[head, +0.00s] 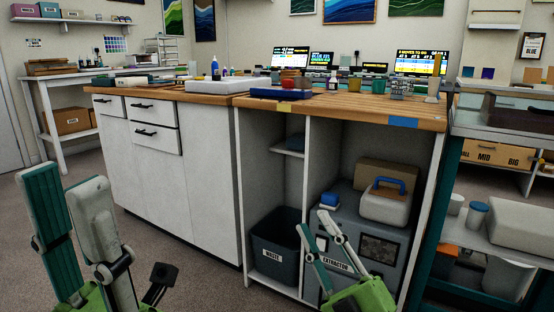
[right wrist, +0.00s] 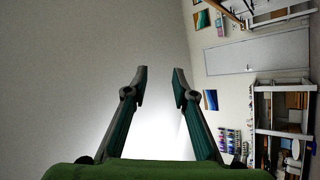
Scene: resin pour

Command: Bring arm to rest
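My left gripper (head: 66,178) stands upright at the lower left of the head view. Its two fingers are apart, with nothing between them. My right gripper (head: 313,222) is low in the middle of the head view, in front of the open shelf section of the counter. In the right wrist view its fingertips (right wrist: 160,73) are apart and the gap is empty. Neither gripper is seen holding anything.
The wooden-topped counter (head: 205,98) runs across the room, with bottles and trays on it. Below it are a waste bin (head: 276,238) and a grey extractor (head: 375,250). A cart (head: 503,217) stands at the right. The carpet (head: 175,255) before the white cabinet looks clear.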

